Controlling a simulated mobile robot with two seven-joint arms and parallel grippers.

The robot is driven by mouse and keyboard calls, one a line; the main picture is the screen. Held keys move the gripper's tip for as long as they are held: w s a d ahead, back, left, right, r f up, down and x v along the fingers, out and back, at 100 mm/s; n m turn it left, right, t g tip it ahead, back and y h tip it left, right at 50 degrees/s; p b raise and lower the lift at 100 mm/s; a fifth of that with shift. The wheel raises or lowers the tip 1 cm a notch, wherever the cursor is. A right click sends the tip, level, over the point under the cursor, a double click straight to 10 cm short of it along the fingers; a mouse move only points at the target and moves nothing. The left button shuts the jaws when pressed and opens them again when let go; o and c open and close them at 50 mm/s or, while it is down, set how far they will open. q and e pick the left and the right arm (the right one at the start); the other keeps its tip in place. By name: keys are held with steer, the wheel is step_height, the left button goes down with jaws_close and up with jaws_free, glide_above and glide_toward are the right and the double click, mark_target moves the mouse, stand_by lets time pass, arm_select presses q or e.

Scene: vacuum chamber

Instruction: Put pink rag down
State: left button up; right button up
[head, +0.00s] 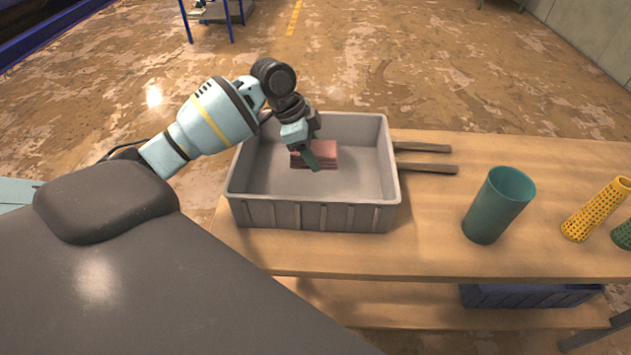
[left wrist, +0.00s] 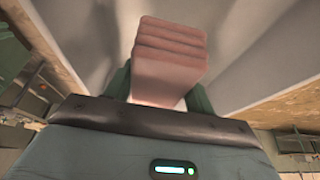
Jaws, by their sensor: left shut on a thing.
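The pink rag (head: 325,154) is a folded, layered block. My left gripper (head: 313,162) is shut on it and holds it inside the outline of the grey bin (head: 315,214). In the left wrist view the pink rag (left wrist: 170,62) sits between the two green fingers, with pale grey bin surfaces behind it. Whether the rag touches the bin floor I cannot tell. My right gripper is not in view.
The bin stands on a wooden table (head: 430,235). To its right are two dark bars (head: 425,168), a teal cup (head: 498,205) and a yellow perforated cylinder (head: 597,208). A dark blue crate (head: 530,296) is on the lower shelf.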

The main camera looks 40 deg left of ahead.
mark_target(319, 191)
arm_select(q)
steer(key=shift+f, duration=5)
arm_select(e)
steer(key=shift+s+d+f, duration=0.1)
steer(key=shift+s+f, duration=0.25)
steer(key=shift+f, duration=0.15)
arm_select(q)
steer(key=shift+f, duration=0.1)
steer(key=o, duration=1)
steer(key=shift+c, duration=0.2)
steer(key=shift+r, duration=0.2)
steer(key=v, duration=1.2)
steer(key=shift+d, duration=0.1)
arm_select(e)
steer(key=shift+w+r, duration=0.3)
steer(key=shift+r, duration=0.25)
